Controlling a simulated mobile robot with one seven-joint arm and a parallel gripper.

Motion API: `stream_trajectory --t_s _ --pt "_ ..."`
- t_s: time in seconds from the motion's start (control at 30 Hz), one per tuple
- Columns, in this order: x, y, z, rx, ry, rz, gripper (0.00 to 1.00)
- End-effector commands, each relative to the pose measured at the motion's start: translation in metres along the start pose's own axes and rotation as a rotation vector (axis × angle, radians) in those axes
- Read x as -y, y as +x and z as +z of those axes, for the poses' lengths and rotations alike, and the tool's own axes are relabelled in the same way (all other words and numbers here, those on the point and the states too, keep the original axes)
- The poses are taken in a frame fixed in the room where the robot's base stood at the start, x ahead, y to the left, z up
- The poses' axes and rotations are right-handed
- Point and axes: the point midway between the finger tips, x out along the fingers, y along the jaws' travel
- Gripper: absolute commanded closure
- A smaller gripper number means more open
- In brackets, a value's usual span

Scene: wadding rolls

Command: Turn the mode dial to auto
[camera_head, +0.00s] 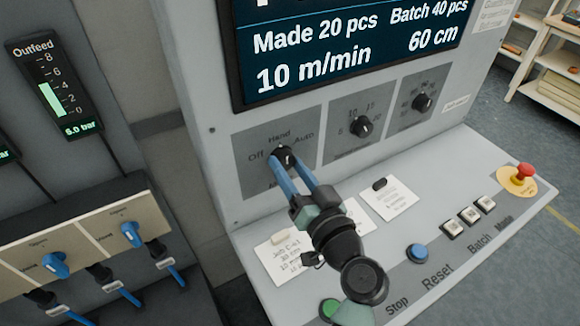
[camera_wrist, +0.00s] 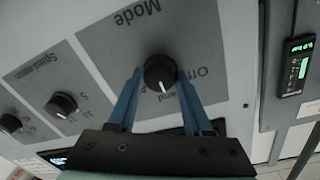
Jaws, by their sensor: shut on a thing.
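The mode dial (camera_head: 285,153) is a black round knob on a dark grey plate, with Off at its left, Hand above and Auto at its right. It also shows in the wrist view (camera_wrist: 159,70), upside down, where its white pointer mark points towards the Hand label. My gripper (camera_head: 288,162) has its two blue fingers on either side of the knob, shut on it. In the wrist view my gripper (camera_wrist: 160,78) has one finger at each side of the dial. The fingers hide part of the dial's edge in the head view.
Two more black dials, a middle one (camera_head: 361,127) and a right one (camera_head: 422,103), sit beside the mode dial. A display (camera_head: 350,45) is above. Below, the sloping desk holds paper cards (camera_head: 395,198), a blue button (camera_head: 417,252) and a red emergency stop (camera_head: 523,171).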

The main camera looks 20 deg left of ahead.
Motion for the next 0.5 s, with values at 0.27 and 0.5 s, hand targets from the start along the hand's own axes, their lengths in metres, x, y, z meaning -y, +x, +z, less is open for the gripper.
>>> stream_trajectory --t_s 0.27,0.5 --pt "-0.0001 -0.0003 -0.0004 0.004 0.057 0.003 1.0" --pt "0.0 -0.0004 -0.0012 0.013 0.217 0.008 1.0"
